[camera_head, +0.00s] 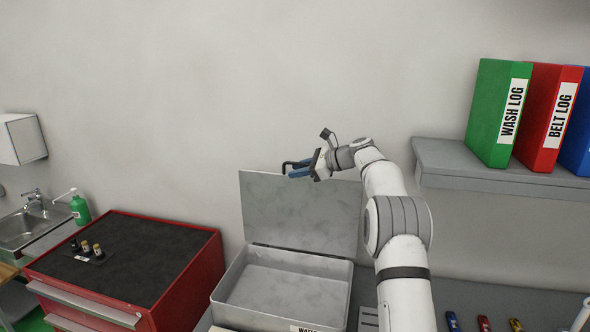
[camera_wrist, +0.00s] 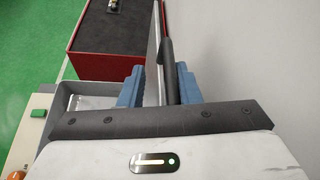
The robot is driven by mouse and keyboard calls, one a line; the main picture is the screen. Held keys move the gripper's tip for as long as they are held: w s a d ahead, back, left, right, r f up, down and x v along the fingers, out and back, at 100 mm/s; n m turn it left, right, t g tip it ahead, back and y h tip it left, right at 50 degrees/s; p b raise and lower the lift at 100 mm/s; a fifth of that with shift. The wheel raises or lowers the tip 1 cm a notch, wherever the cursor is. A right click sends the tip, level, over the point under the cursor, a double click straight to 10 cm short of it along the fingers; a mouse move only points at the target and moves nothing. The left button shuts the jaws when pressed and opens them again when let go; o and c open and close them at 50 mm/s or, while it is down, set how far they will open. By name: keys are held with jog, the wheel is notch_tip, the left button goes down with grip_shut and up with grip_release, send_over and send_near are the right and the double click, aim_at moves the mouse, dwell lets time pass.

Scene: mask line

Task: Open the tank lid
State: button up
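The grey metal tank (camera_head: 225,295) stands on the counter at the lower middle of the head view, its inside visible. Its lid (camera_head: 270,210) stands raised and roughly upright on the rear hinge, near the wall. A dark handle (camera_head: 285,167) shows at the lid's upper edge. My gripper (camera_head: 298,168) is at that upper edge beside the handle. In the wrist view, the blue fingers of my gripper (camera_wrist: 160,88) are apart, with the edge-on lid (camera_wrist: 153,50) and the dark handle (camera_wrist: 168,55) between them. Any contact at the fingertips is hard to tell.
A red cabinet (camera_head: 190,270) with a black top stands left of the tank. A grey shelf (camera_head: 500,172) with upright binders (camera_head: 497,112) is at the right. A sink (camera_head: 25,222) is at the far left. The wall is close behind the lid.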

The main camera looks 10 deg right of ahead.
jog(key=shift+s+r, duration=0.2)
jog(key=shift+r, duration=0.15)
jog(key=b+v, duration=0.2)
jog(key=v, duration=0.5)
jog(key=shift+s, duration=0.25)
jog(key=shift+r, duration=0.15)
